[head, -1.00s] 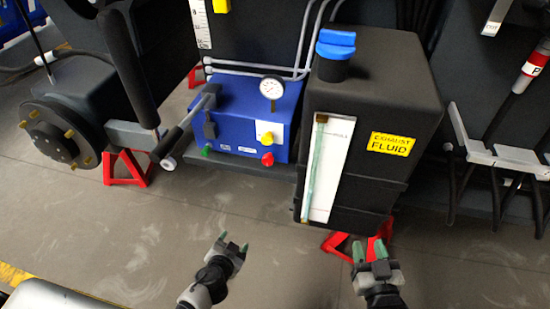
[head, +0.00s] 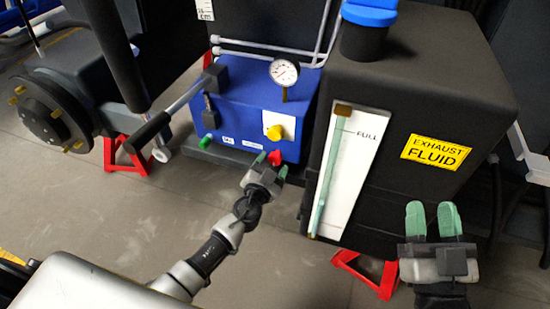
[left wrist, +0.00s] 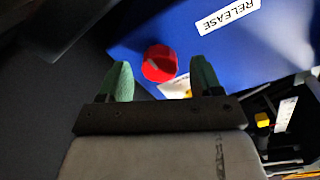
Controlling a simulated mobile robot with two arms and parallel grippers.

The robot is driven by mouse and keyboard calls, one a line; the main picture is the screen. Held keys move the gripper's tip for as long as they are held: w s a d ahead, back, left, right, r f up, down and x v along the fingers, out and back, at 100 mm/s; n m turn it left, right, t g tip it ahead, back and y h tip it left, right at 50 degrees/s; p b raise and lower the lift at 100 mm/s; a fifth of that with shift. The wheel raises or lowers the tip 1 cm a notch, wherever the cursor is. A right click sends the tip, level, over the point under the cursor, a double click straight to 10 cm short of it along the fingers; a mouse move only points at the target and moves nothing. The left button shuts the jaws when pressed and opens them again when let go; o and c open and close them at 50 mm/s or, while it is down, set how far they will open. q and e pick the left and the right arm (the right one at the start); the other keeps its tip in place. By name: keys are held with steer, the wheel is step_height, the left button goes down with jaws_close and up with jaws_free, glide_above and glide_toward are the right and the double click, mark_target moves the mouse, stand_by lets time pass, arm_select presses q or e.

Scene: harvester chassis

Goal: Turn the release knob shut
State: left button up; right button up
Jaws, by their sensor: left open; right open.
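The blue pump box (head: 250,110) carries a red knob (head: 274,157) low on its front. In the left wrist view the red knob (left wrist: 159,64) lies just beyond and between my fingertips, near a white label reading RELEASE (left wrist: 228,16). My left gripper (head: 269,165) is open, its green fingertips close to the knob; I cannot tell if they touch it. My right gripper (head: 432,218) is open and empty in front of the black fluid tank.
A yellow knob (head: 275,132), a green knob (head: 206,141), a gauge (head: 284,71) and a lever handle (head: 148,132) are on the pump box. The black exhaust fluid tank (head: 440,100) stands right of it. Red stands (head: 121,156) are on the floor.

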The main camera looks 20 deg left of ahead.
arm_select(q)
steer(key=shift+w+d, duration=0.1)
steer(key=shift+w, duration=1.2)
arm_select(e)
steer(key=shift+s+r, duration=0.1)
steer(key=shift+r, duration=0.15)
arm_select(q)
steer(key=c, duration=0.9)
